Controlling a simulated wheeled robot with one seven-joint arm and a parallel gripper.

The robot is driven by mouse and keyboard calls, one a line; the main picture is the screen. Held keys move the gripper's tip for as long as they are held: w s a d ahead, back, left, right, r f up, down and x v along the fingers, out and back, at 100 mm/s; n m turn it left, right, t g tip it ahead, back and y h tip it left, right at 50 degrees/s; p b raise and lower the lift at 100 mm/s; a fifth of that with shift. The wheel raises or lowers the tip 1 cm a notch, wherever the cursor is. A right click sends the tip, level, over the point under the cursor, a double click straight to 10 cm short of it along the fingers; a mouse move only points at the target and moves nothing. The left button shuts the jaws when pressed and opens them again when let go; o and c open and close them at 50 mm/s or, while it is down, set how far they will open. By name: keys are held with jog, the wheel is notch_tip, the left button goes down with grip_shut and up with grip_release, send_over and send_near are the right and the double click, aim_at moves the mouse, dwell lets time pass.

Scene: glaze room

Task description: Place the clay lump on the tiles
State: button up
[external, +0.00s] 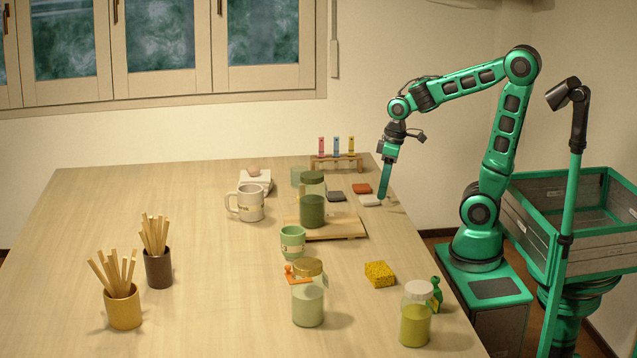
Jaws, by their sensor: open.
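A small rounded pinkish-brown lump (253,170), which looks like the clay lump, rests on top of a low stack of pale tiles (256,186) toward the back of the table. My gripper (384,196) is at the table's back right, pointing down, open and empty. It is well to the right of the lump and apart from it. Its fingertips are close to a small flat white piece (369,201); I cannot tell whether they touch it.
Flat red (361,188) and dark (336,196) pieces lie near my gripper.

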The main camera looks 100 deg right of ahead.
jog(key=s+a+f+m+g, duration=0.1)
jog(key=s+a+m+g, duration=0.1)
jog(key=s, duration=0.9)
jog(key=shift+s+a+f+m, duration=0.25)
jog(key=shift+a+m, duration=0.15)
jog(key=shift+a, duration=0.25)
jog(key=shift+w, duration=0.1)
